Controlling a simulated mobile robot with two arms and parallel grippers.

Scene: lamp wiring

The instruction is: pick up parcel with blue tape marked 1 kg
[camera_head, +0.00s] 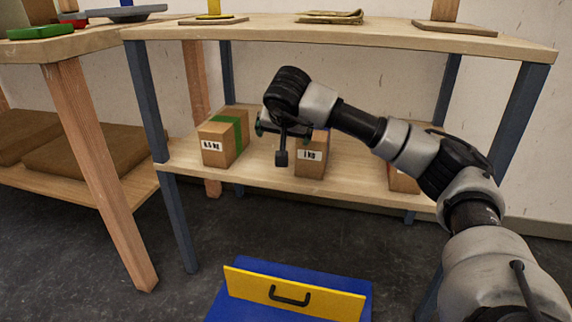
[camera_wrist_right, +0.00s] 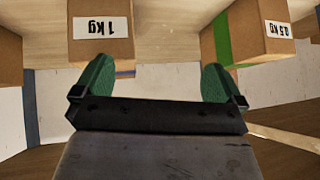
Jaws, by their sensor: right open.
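The brown parcel marked 1 kg (camera_head: 311,165) stands on the lower shelf in the head view, with a strip of blue tape at its right edge. My right arm hides part of its top. It also shows in the right wrist view (camera_wrist_right: 100,48), upside down at the upper left, with its 1 kg label. My right gripper (camera_head: 270,136) is open and empty, at the upper left of this parcel in the head view. In the right wrist view its green fingertips (camera_wrist_right: 158,76) are wide apart, the left one overlapping the 1 kg parcel's edge. My left gripper is not in view.
A parcel with green tape marked 0.5 kg (camera_head: 215,146) stands left of the 1 kg parcel. Another parcel (camera_head: 403,182) is mostly hidden behind my right arm. The upper shelf board (camera_head: 370,33) is above. A blue box with a yellow front (camera_head: 245,284) stands below.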

